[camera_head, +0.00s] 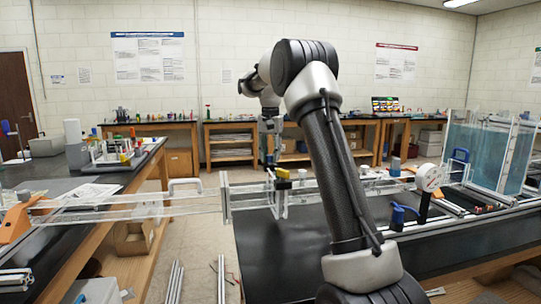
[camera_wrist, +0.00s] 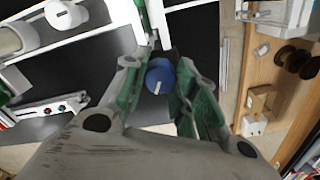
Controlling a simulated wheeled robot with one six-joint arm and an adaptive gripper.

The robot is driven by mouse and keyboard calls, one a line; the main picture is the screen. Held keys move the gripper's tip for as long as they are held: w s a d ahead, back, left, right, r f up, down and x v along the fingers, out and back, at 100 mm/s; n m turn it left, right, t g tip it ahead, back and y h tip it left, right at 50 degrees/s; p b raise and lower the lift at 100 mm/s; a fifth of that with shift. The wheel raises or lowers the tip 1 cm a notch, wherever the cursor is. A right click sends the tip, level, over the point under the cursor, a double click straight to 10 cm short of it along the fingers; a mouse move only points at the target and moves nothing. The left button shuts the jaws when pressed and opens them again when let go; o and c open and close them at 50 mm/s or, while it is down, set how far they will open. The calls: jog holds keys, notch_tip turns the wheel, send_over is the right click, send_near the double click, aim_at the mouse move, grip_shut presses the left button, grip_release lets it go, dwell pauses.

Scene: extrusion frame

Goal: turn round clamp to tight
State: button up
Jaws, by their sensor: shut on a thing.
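The round clamp appears to be the blue round knob (camera_wrist: 159,78) with a white pointer line, in the middle of the wrist view. My gripper (camera_wrist: 163,72) has its green-padded fingers on either side of the knob and is shut on it. The knob's white line points roughly down in the picture. In the head view my gripper (camera_head: 270,155) reaches down at the far end of my arm, above the clear channel near a yellow block (camera_head: 282,174). The knob itself is too small to make out there.
In the head view, a clear channel (camera_head: 120,208) runs left of the gripper.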

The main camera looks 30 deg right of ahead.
aim_at(271, 155)
jog(key=shift+r, duration=0.1)
dwell(0.3)
jog(key=o, duration=1.1)
jog(key=shift+c, duration=0.2)
notch_tip(271, 155, up, 12)
